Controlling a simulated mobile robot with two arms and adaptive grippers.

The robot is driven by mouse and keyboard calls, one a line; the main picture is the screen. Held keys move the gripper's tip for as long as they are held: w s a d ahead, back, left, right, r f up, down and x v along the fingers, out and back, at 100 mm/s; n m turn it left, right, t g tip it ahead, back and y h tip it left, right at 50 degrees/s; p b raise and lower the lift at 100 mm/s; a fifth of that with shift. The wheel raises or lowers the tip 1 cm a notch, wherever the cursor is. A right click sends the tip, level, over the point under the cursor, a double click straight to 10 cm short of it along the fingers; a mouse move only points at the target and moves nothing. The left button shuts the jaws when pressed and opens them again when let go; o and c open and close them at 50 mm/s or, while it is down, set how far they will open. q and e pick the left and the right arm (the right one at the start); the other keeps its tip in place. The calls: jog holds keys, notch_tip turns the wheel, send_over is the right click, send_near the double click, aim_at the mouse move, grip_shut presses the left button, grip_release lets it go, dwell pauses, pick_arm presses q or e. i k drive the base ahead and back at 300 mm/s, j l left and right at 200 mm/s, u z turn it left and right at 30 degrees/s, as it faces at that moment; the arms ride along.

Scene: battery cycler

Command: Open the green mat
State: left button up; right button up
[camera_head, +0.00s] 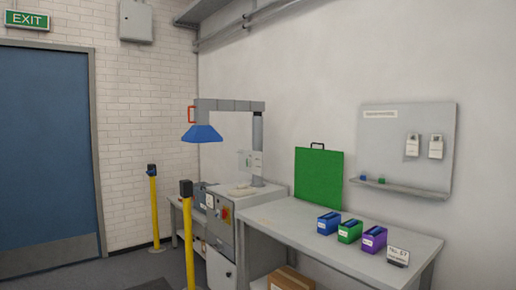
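The green mat (319,178) is a flat green panel with a dark handle on its top edge. It stands upright at the back of the grey bench, close to the wall, and looks closed up like a case. Its lower edge meets the bench top. Neither of my grippers shows in the head view.
The grey bench (290,232) carries a blue box (328,223), a green box (349,231), a purple box (373,239) and a small sign (398,257) to the right. A grey machine (222,240) with a blue hood (202,134) stands left. Yellow posts (188,240) stand before it.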

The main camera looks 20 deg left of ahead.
aim_at(318, 173)
jog(key=u, duration=0.15)
jog(key=i+j+z, duration=0.1)
jog(key=i+j, duration=0.25)
jog(key=i, duration=0.2)
jog(key=i+j+z, duration=0.1)
jog(key=i+j, duration=0.3)
jog(key=i, duration=0.1)
